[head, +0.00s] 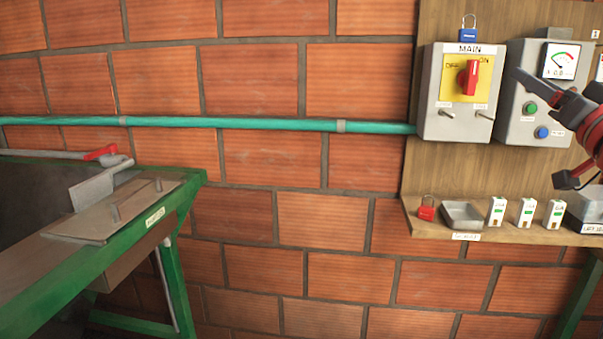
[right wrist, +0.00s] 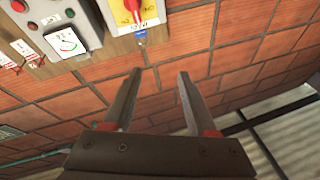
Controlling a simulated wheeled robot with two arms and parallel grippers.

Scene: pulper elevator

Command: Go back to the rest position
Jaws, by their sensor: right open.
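My right gripper (head: 528,84) comes in from the right edge in the head view, in front of the grey meter box (head: 517,112). In the right wrist view my right gripper (right wrist: 160,74) is open, with its two fingers apart and nothing between them. The main switch box (head: 458,125) has a yellow plate and a red rotary handle (head: 467,78), which stands upright. A blue padlock (head: 468,32) is above the box. My left gripper is not in view.
A wooden shelf (head: 412,222) below the boxes holds a red padlock (head: 426,208), a grey tray (head: 463,213) and several white breakers (head: 526,212). A green-framed machine (head: 190,190) with a red-handled lever (head: 102,152) stands at the left. A green pipe (head: 250,124) runs along the brick wall.

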